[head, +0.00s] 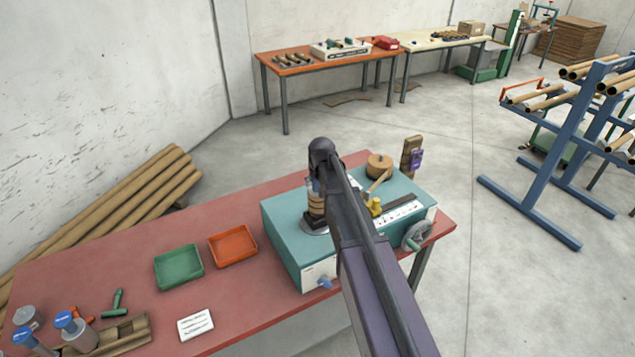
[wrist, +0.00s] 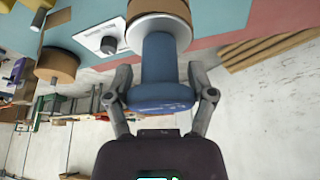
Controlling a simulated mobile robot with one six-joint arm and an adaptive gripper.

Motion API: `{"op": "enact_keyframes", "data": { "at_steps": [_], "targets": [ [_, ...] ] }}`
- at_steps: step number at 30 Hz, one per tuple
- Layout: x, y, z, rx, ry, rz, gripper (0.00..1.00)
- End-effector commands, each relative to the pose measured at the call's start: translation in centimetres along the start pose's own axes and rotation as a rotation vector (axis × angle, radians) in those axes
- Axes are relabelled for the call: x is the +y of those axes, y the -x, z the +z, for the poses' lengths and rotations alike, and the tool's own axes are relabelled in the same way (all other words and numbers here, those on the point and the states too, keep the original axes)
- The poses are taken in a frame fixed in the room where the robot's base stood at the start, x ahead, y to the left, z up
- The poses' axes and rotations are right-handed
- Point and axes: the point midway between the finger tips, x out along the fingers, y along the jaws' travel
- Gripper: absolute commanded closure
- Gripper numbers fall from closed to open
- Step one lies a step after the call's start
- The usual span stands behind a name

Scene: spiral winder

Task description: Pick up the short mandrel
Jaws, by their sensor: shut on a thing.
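The short mandrel (wrist: 162,78) shows in the wrist view as a blue stem with a wide blue end. My gripper (wrist: 160,76) is shut on it, one finger on each side. A brown banded sleeve (wrist: 158,25) is around the mandrel beyond the fingers. In the head view this sleeve (head: 316,205) stands upright over the round plate (head: 315,226) of the teal winder (head: 285,238). My arm hides the mandrel's blue end there. I cannot tell whether the sleeve touches the plate.
The winder carries a brown roll (head: 379,165) and a crank wheel (head: 417,236). A green tray (head: 179,266) and an orange tray (head: 232,245) lie on the red table (head: 110,235). Blue-topped cylinders (head: 75,330) stand front left. Long tubes (head: 120,200) lean behind.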

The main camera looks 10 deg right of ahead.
Motion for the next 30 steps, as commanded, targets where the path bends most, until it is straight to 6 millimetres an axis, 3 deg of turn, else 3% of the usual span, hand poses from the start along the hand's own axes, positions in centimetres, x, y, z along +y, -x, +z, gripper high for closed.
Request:
{"op": "enact_keyframes", "data": {
  "at_steps": [7,9,18,24,30],
  "targets": [
    [0.0,2.5,-1.1,0.001,0.000,0.000,0.90],
    [0.4,3.0,1.2,0.000,-0.001,0.000,0.90],
    [1.9,6.2,7.2,0.001,-0.001,0.000,0.90],
    [2.8,7.9,10.4,0.001,-0.001,0.000,0.90],
    [3.4,8.8,12.3,0.001,0.000,0.000,0.90]
  ]
}}
